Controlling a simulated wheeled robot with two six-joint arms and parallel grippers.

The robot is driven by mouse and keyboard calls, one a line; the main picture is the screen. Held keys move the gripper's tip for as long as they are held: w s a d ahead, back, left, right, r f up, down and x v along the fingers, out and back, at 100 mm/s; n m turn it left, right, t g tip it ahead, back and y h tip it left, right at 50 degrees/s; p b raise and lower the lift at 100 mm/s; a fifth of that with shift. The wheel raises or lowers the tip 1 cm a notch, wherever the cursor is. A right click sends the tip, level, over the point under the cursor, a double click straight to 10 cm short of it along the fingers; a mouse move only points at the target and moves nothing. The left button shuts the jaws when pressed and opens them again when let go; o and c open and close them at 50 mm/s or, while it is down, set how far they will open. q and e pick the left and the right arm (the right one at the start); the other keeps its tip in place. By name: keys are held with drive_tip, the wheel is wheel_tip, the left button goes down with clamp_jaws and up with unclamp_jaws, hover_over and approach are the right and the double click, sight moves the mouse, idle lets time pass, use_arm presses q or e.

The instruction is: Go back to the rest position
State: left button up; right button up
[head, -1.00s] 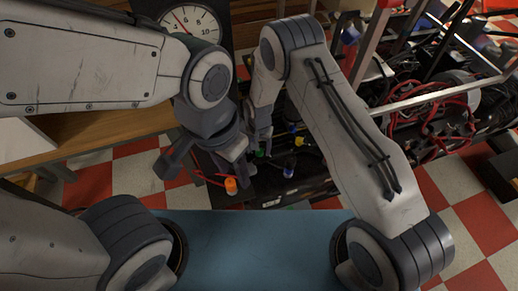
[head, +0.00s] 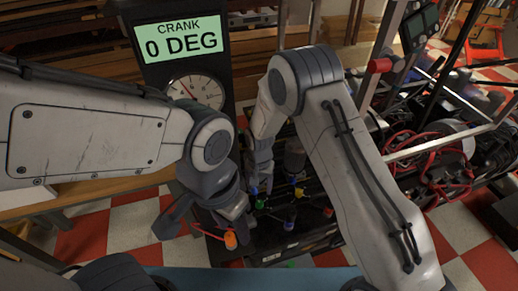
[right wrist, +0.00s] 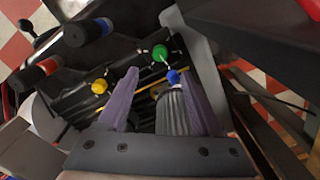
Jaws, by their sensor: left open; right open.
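My left gripper (head: 207,217) is in the middle of the head view, its two fingers spread apart with nothing seen between them. An orange cap (head: 230,240) with a red wire shows just by its right finger. My right gripper (head: 261,175) points down behind my right arm. In the right wrist view its two purple-grey fingers (right wrist: 160,100) are spread. A grey ribbed cylinder (right wrist: 172,112) appears between them, below a blue knob (right wrist: 173,76). I cannot tell how far the cylinder is from the fingers.
A dark bench (head: 290,245) carries coloured knobs under my grippers. A gauge (head: 196,91) and a green display (head: 181,40) reading "CRANK 0 DEG" stand behind. A metal frame with red cables (head: 440,165) is at right. Checkered floor (head: 110,228) shows at left.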

drive_tip(key=shift+r, duration=0.1)
drive_tip(key=s+d+r+n+t, duration=0.1)
drive_tip(key=s+d+r+n, duration=0.15)
drive_tip(key=d+r, duration=0.95)
drive_tip(key=s+d+r+t, duration=0.2)
drive_tip(key=s+d+r, duration=0.55)
drive_tip(key=s, duration=0.25)
drive_tip(key=s+a+r+n+g+y, duration=0.1)
drive_tip(key=s+a+r+n+g, duration=0.2)
drive_tip(key=s+a, duration=0.4)
drive_tip(key=s+a+r+n, duration=0.3)
drive_tip(key=s+a+n, duration=0.2)
drive_tip(key=s+a, duration=0.25)
wheel_tip(320, 180, up, 15)
drive_tip(key=p, duration=1.4)
drive_tip(key=shift+w+a+f, duration=0.15)
drive_tip(key=shift+w, duration=0.25)
